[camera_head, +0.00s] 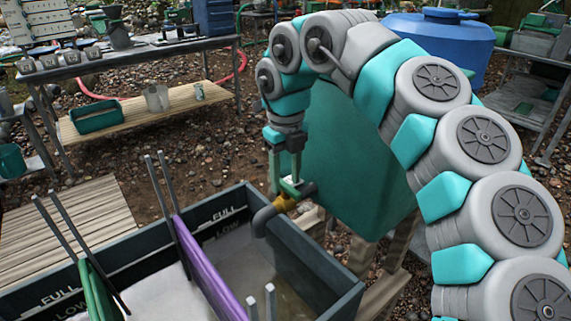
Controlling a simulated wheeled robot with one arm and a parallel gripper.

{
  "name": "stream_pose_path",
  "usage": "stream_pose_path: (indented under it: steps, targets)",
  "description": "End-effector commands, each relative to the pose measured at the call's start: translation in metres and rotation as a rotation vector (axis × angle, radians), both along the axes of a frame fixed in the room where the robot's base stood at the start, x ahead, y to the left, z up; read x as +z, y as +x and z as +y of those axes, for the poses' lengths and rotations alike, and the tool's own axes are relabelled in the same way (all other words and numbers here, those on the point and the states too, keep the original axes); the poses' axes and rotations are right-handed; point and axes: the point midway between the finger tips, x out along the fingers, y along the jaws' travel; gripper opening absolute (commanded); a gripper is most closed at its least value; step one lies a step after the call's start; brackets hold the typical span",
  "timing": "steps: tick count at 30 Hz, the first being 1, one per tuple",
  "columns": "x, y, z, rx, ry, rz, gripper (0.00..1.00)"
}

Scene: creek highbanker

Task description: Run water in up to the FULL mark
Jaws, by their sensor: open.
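A dark trough (320,262) in the foreground has FULL and LOW marks on its inner walls. Greyish water (232,250) stands in it; at the back wall its edge lies near the LOW mark, below FULL. A grey bent spout (262,218) with a brass valve (284,203) hangs over the back right rim. A green handle (291,187) sits on the valve. My gripper (287,178) points down at the handle, its fingers around or beside it; I cannot tell if they touch. Whether water flows from the spout is not clear.
A purple panel (205,268) and a green panel (97,290) with upright grey rods stand in the trough. A blue barrel (440,40) stands behind my arm. A bench (130,58) with cups is at the back left, above a wooden shelf (140,112) with a green tub (96,116).

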Motion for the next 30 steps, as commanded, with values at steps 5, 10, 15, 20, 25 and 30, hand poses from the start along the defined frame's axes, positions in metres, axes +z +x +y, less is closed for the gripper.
stream_pose_path:
  steps: [5,10,15,20,25,30]
  targets:
    - [0.019,0.0,0.002,0.002,0.002,-0.002,0.5]
    - [0.036,0.001,-0.001,-0.006,0.0,-0.001,0.5]
    - [0.05,0.0,-0.002,-0.005,-0.002,-0.002,0.5]
    - [0.059,-0.001,-0.004,-0.007,-0.001,-0.005,0.5]
    - [0.067,-0.001,-0.003,-0.007,-0.001,-0.005,0.5]
    - [0.07,0.0,-0.002,-0.003,-0.001,-0.003,0.5]
